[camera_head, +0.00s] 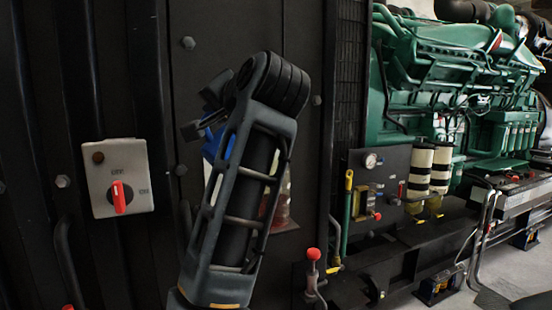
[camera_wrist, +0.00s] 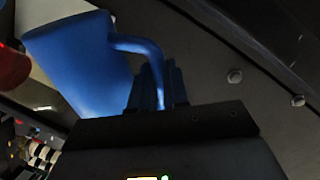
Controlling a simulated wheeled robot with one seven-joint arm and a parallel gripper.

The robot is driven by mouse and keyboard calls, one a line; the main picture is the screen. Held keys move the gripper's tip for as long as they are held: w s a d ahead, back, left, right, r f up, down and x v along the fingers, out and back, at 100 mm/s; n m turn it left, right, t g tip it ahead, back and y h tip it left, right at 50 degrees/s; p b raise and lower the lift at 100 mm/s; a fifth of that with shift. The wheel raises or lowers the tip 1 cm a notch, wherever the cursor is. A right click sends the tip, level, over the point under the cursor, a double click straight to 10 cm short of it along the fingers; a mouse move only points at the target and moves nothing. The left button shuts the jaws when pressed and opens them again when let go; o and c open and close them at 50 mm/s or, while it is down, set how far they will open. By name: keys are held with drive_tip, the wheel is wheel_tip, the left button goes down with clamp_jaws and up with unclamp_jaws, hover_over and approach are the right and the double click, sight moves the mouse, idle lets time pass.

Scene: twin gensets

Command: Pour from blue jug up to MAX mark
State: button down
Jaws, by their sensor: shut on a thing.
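The blue jug (camera_wrist: 75,60) fills the upper left of the wrist view. My gripper (camera_wrist: 155,88) is shut on its handle, with the dark fingers around the handle's lower part. In the head view, only small blue parts of the jug (camera_head: 211,145) show behind my arm, so its tilt and contents cannot be told. A pale, reddish-bottomed vessel (camera_head: 283,212) shows partly behind my arm in front of the dark panel. I cannot make out a MAX mark. A red round thing (camera_wrist: 10,68) is at the left edge of the wrist view, close to the jug's wide end.
A grey switch box (camera_head: 120,180) with a red knob is on the dark panel at left. A red-knobbed lever (camera_head: 313,256) stands right of my arm. The green engine (camera_head: 455,90), white-and-black filters (camera_head: 417,172) and a gauge (camera_head: 371,161) are at right. Floor is open at far right.

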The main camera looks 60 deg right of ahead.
drive_tip(key=shift+s+d+r+m+y+p, duration=0.2)
drive_tip(key=shift+d+r+m+p, duration=0.4)
drive_tip(key=shift+r, duration=0.25)
drive_tip(key=shift+s+d+r+m+y+p, duration=0.15)
drive_tip(key=shift+d+r+m+p, duration=0.35)
drive_tip(key=shift+r+m, duration=0.3)
idle(2.6)
drive_tip(key=shift+r, duration=0.35)
idle(0.7)
drive_tip(key=shift+s+d+r+m+y+p, duration=0.25)
drive_tip(key=shift+d+r+m+p, duration=0.4)
drive_tip(key=shift+d+p, duration=0.25)
idle(1.5)
